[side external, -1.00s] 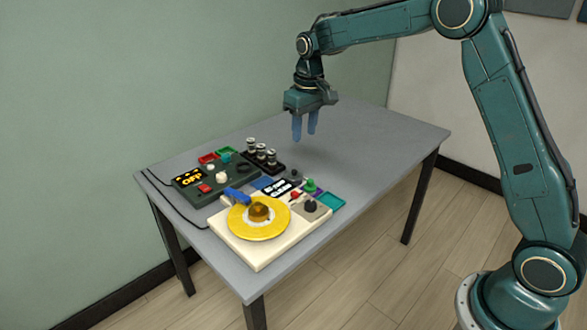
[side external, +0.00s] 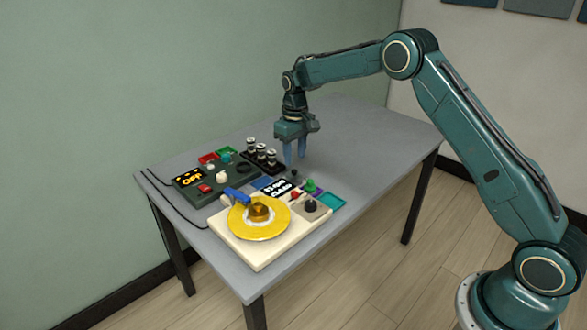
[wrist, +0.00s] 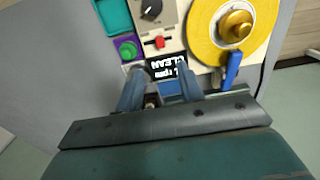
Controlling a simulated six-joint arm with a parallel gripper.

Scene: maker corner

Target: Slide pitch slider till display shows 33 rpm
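The cream turntable (side external: 245,252) carries a yellow disc (side external: 272,228) and a black display (side external: 279,188) with white text. In the wrist view the display (wrist: 165,66) is upside down and partly covered by my fingers; "rpm" and "CLEAN" show, but I cannot read the number surely. A small red handle (side external: 295,195), apparently the pitch slider, sits beside the display; it also shows in the wrist view (wrist: 159,42). My gripper (side external: 294,160) is above the table behind the display. Its blue fingers (wrist: 160,68) are apart, with nothing held between them.
A dark control box (side external: 215,190) with a lit "OFF" screen stands left. A black rack of jars (side external: 262,156) stands close to my gripper's left. A green button (side external: 310,186) and black knob (side external: 310,206) are near the red handle.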

